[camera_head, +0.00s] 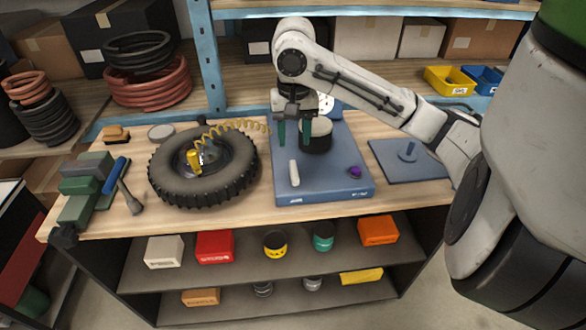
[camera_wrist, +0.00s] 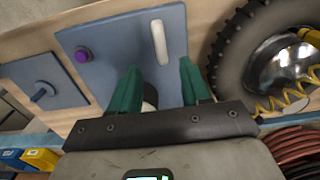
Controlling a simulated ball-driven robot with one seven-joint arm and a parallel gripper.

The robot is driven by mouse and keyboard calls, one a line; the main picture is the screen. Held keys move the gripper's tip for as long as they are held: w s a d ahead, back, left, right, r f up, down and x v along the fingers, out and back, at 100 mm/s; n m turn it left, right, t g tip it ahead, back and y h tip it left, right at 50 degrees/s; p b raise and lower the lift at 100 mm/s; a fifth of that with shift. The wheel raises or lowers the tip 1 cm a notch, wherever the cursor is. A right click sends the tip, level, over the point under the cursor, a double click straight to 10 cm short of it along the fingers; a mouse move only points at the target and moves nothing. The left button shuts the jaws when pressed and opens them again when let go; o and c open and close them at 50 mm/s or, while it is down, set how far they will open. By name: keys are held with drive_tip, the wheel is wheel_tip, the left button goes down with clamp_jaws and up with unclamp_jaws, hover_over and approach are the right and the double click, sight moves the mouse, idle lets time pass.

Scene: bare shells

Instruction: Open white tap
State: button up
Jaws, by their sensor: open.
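A white elongated handle (camera_head: 294,172), which looks like the white tap, is mounted on a blue panel (camera_head: 330,190) on the workbench. In the wrist view the white handle (camera_wrist: 159,42) lies just beyond my fingertips, nearer the right finger. My gripper (camera_head: 294,142) is above the panel with its green fingers apart and nothing visibly held. It also shows in the wrist view (camera_wrist: 158,72), with the handle apart from both fingers. A dark cylinder with a pale top (camera_head: 319,137) stands on the panel behind the right finger, partly hidden.
A purple knob (camera_head: 355,172) sits on the panel's right. A smaller blue plate with a peg (camera_head: 409,152) lies to the right. A vise (camera_head: 82,190) and hammer occupy the bench's left end.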

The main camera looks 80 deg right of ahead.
sight(294, 171)
wheel_tip(294, 171, down, 11)
drive_tip(key=shift+r+b, duration=0.1)
drive_tip(key=shift+b, duration=0.6)
drive_tip(key=shift+c, duration=0.5)
clamp_jaws()
